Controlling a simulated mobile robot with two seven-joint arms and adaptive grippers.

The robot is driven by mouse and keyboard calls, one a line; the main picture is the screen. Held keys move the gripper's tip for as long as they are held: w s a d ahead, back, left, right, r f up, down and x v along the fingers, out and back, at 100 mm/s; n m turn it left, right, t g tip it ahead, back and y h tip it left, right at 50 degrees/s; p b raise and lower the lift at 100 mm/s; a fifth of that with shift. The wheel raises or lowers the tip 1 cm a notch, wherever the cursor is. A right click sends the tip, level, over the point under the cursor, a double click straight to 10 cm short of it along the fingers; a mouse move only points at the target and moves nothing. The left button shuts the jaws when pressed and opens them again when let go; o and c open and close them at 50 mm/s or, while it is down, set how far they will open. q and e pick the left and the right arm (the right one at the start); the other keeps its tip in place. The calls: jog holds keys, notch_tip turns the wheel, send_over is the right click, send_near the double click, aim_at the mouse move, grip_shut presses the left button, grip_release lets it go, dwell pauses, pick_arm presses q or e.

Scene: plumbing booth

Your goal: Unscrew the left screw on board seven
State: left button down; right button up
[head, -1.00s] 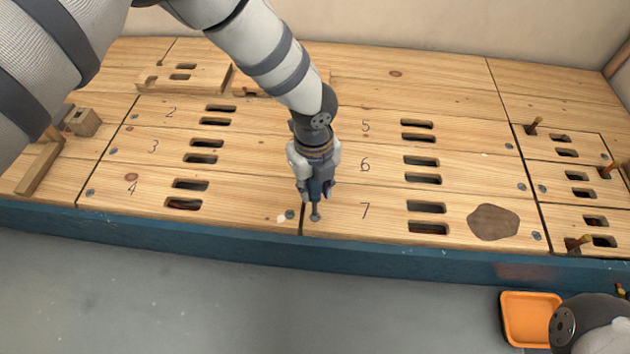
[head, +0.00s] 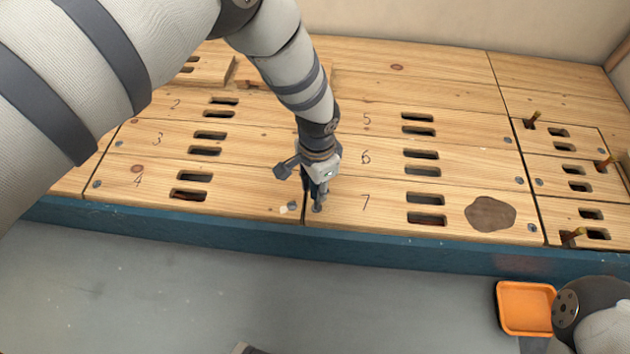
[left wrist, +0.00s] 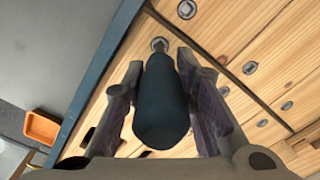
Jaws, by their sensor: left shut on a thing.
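Board seven (head: 385,225) lies at the front of the wooden deck, marked with a 7, with two slots and a brown patch. My left gripper (head: 318,188) is over the left end of this board, shut on a dark-handled screwdriver. In the left wrist view the screwdriver (left wrist: 161,105) sits between the two fingers. The left screw (left wrist: 159,44) shows just past the far end of the handle; the tool's tip is hidden, so I cannot tell whether it touches. In the head view the left screw (head: 317,208) is at the gripper's foot.
Board four's right screw (head: 292,206) is close by on the left. Board seven's right screw (head: 532,227) is flat at the far end. An orange tray (head: 525,307) is at the lower right. A blue edge (head: 400,245) runs along the deck's front.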

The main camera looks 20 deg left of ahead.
pick_arm(q)
jog(key=shift+n, duration=1)
jog(key=shift+m, duration=0.8)
notch_tip(320, 180, up, 8)
jog(key=p, duration=0.5)
jog(key=shift+r, duration=0.1)
pick_arm(e)
jog(key=shift+t, duration=0.4)
jog(key=r, duration=0.2)
jog(key=w+r, duration=0.1)
jog(key=r, duration=0.1)
jog(key=shift+w+r, duration=0.1)
jog(key=shift+r, duration=0.15)
pick_arm(q)
jog(key=shift+d, duration=0.1)
